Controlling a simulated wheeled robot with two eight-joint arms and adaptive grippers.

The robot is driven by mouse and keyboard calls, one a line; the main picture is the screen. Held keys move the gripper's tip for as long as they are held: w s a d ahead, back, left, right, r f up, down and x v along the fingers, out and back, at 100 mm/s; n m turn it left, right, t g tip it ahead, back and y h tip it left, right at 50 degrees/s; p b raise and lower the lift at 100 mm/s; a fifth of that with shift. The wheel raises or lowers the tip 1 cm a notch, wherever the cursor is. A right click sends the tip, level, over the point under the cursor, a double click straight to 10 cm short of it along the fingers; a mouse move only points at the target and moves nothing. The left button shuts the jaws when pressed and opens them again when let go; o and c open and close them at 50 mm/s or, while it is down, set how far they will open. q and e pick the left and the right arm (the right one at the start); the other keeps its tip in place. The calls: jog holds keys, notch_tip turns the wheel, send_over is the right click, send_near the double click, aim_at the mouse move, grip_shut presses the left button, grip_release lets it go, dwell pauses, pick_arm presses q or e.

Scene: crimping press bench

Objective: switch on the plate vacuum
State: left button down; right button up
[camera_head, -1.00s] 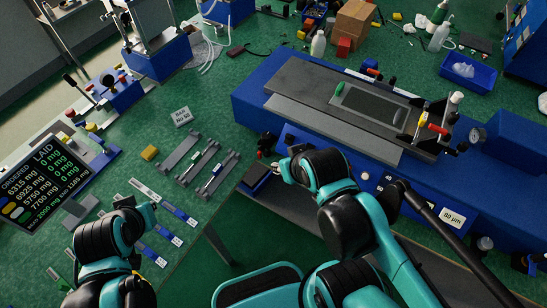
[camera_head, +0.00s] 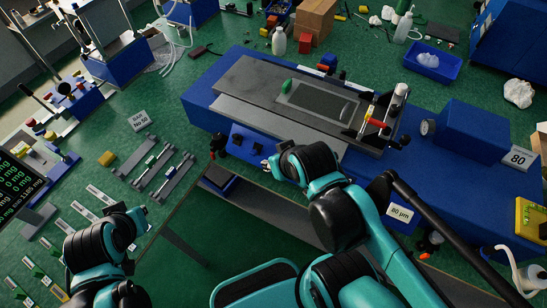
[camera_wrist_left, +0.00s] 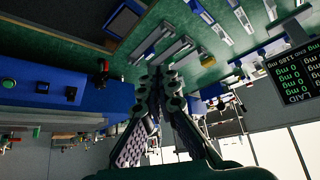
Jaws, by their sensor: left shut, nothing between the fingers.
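A blue press-like machine (camera_head: 214,78) carries a grey bed with a dark plate (camera_head: 318,101) framed on it. Its front panel has two black switches (camera_head: 238,138), also visible in the left wrist view (camera_wrist_left: 70,93), and a green button (camera_wrist_left: 8,84). I cannot read which one is for the plate vacuum. My left gripper (camera_wrist_left: 166,76) is shut and empty in the left wrist view, apart from the panel, which lies to its left. In the head view its fingers are hidden below my left wrist.
A red-and-black knob (camera_head: 217,143) sticks up at the panel's left end. Grey racks (camera_head: 164,177) and labelled strips lie left of the machine. A dark screen (camera_head: 14,180) stands at far left. Green bench is free between the racks and the machine.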

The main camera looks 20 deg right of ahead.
jog(key=shift+w+a, duration=0.1)
jog(key=shift+a, duration=0.2)
jog(key=shift+o, duration=0.7)
pick_arm(q)
jog(key=w+d+f+n+h, duration=0.1)
jog(key=d+f+n+h, duration=0.1)
jog(key=d+n, duration=0.6)
jog(key=w+d+f+n+h, duration=0.2)
jog(key=d+f+n+h, duration=0.1)
jog(key=d+n, duration=0.4)
jog(key=w+d+f+n+h+b, duration=0.1)
jog(key=d+f+n+h, duration=0.2)
jog(key=d+f+n, duration=0.2)
jog(key=d+n, duration=0.3)
jog(key=n, duration=0.2)
jog(key=shift+w+d+n+g, duration=0.3)
jog(key=shift+w+g, duration=0.1)
pick_arm(e)
jog(key=shift+d+f, duration=0.15)
jog(key=shift+f, duration=0.4)
jog(key=shift+f, duration=0.1)
